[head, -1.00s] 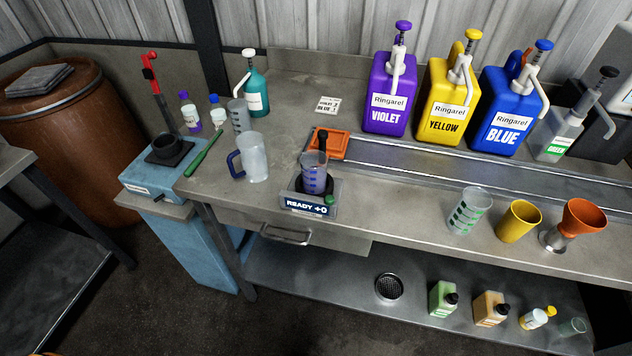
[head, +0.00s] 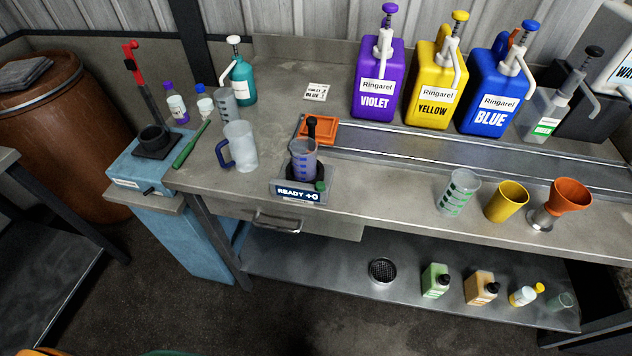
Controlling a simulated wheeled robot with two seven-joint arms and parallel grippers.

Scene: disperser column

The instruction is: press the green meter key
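The meter (head: 298,194) stands near the front edge of the bench, and its display reads "READY +0". The green key (head: 320,186) is a small round knob at the right of the meter, just above the display. A clear graduated cup (head: 303,160) with blue markings stands upright on the meter and seems to hold something bluish. Neither of my grippers shows in the head view, and nothing touches the key.
A frosted jug (head: 240,147) with a blue handle stands left of the meter. Violet (head: 377,85), yellow (head: 434,88) and blue (head: 494,92) pump containers stand at the back right.

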